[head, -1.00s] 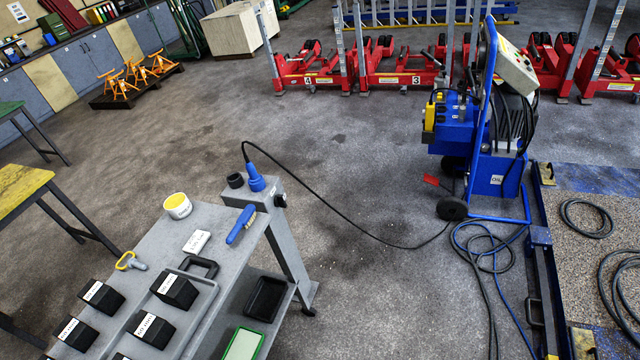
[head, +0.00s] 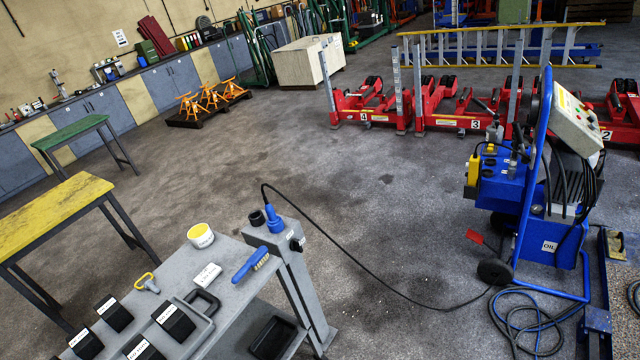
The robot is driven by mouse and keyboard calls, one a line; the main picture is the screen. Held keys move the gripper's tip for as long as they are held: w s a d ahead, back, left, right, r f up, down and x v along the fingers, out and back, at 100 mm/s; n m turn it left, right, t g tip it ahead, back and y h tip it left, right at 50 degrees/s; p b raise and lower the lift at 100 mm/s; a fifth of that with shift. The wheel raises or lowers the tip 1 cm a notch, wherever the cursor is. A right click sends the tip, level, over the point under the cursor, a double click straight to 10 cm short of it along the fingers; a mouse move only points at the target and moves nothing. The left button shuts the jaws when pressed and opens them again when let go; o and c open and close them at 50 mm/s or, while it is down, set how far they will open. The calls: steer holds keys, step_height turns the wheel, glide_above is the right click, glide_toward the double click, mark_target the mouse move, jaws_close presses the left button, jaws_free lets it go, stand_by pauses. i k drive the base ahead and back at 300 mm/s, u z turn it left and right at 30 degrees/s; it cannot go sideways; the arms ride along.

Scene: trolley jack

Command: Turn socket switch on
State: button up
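A grey socket post (head: 278,240) stands at the far right corner of a grey bench. A blue plug (head: 273,219) with a black cable is plugged into its top. A round black part (head: 257,218) sits beside the plug. A small black knob (head: 297,244), which looks like the socket switch, is on the post's right side; its setting is too small to read. My gripper is not in view.
The middle floor is clear.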

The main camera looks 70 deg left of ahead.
mark_target(295, 244)
steer(key=u, duration=0.3)
steer(key=i, duration=1.2)
steer(key=u, duration=1.05)
steer(key=i, duration=0.6)
steer(key=u, duration=0.4)
steer(key=k, duration=0.9)
steer(key=u, duration=0.2)
steer(key=i, duration=0.9)
steer(key=z, duration=0.1)
